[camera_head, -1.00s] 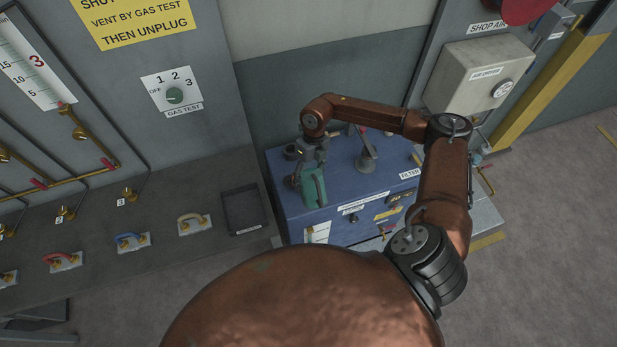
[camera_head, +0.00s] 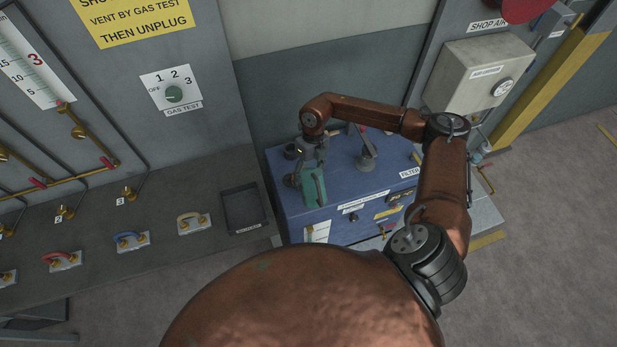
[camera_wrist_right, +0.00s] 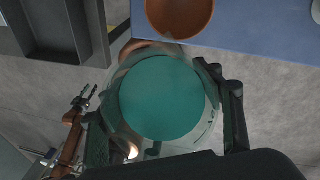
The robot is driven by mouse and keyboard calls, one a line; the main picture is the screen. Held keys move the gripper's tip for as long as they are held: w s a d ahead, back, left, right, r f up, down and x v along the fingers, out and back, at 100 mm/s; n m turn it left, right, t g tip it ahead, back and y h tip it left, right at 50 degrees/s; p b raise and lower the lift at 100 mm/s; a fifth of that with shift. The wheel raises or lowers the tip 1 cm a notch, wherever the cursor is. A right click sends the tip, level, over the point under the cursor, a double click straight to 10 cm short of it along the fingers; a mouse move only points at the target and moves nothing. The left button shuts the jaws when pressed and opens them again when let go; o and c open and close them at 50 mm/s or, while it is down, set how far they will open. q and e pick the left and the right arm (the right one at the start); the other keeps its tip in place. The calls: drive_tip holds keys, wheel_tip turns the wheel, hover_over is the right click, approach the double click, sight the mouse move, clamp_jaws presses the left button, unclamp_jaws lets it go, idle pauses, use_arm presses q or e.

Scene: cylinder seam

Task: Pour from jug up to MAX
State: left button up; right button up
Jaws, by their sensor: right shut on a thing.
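The teal jug (camera_head: 314,187) is held over the front left of the blue cabinet, slightly tilted. My right gripper (camera_head: 316,163) is shut on it. In the right wrist view the jug (camera_wrist_right: 216,103) has a clear rim around a flat teal disc, and dark gripper fingers flank it. I cannot tell whether the disc is liquid. A front panel with a white scale (camera_head: 317,232) is on the cabinet; its MAX mark is too small to read. A copper arm with dark fingers, apparently my left gripper (camera_wrist_right: 84,97), shows small at lower left in the wrist view.
The blue cabinet (camera_head: 340,215) has a dark round fitting (camera_head: 292,151) and a grey fitting with red handle (camera_head: 366,157) on top. A brown round bowl (camera_wrist_right: 180,14) sits at its edge in the wrist view. An empty dark tray (camera_head: 243,210) is at left on the bench.

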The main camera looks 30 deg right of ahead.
drive_tip(key=shift+f, duration=0.15)
idle(0.3)
drive_tip(key=shift+f+g+b, duration=0.4)
drive_tip(key=shift+f+b, duration=0.45)
drive_tip(key=shift+b, duration=0.05)
drive_tip(key=shift+f, duration=0.2)
idle(0.8)
drive_tip(key=shift+s+f+g+y+b, duration=0.15)
drive_tip(key=shift+f+g+y+b, duration=0.15)
drive_tip(key=shift+f+g+b, duration=0.55)
drive_tip(key=shift+t, duration=0.25)
drive_tip(key=shift+r+g+b, duration=0.4)
drive_tip(key=shift+g, duration=0.1)
idle(0.6)
drive_tip(key=shift+r+g+b, duration=0.1)
drive_tip(key=shift+g+b, duration=0.2)
drive_tip(key=shift+b, duration=0.05)
idle(0.8)
drive_tip(key=shift+r, duration=0.2)
drive_tip(key=shift+g+y+b, duration=0.3)
drive_tip(key=shift+g+b, duration=0.05)
drive_tip(key=shift+g, duration=0.05)
idle(0.8)
